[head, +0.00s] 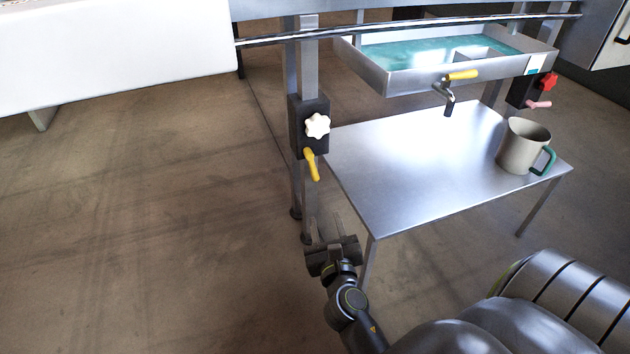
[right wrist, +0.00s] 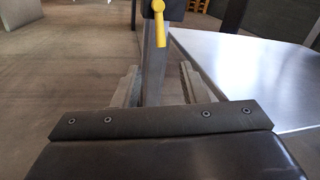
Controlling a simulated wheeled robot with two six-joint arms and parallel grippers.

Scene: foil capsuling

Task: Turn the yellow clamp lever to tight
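The yellow clamp lever (head: 312,165) hangs down, slightly tilted, from the black clamp block (head: 296,128) on the left metal post. A white star-shaped knob (head: 317,125) sits above it on the same block. My right gripper (head: 333,243) is below the lever, apart from it, with open, empty fingers. In the right wrist view the lever (right wrist: 159,24) shows at the top middle, beyond the two spread fingers (right wrist: 157,88), with the post between them in the picture. My left gripper is not in view.
A metal table (head: 410,160) stands right of the post, holding a grey mug (head: 522,146) with a green handle. Above it is a basin (head: 400,80) with a yellow-handled tap (head: 448,88). A second clamp has a red knob (head: 549,84) and pink lever (head: 538,104). Floor at left is clear.

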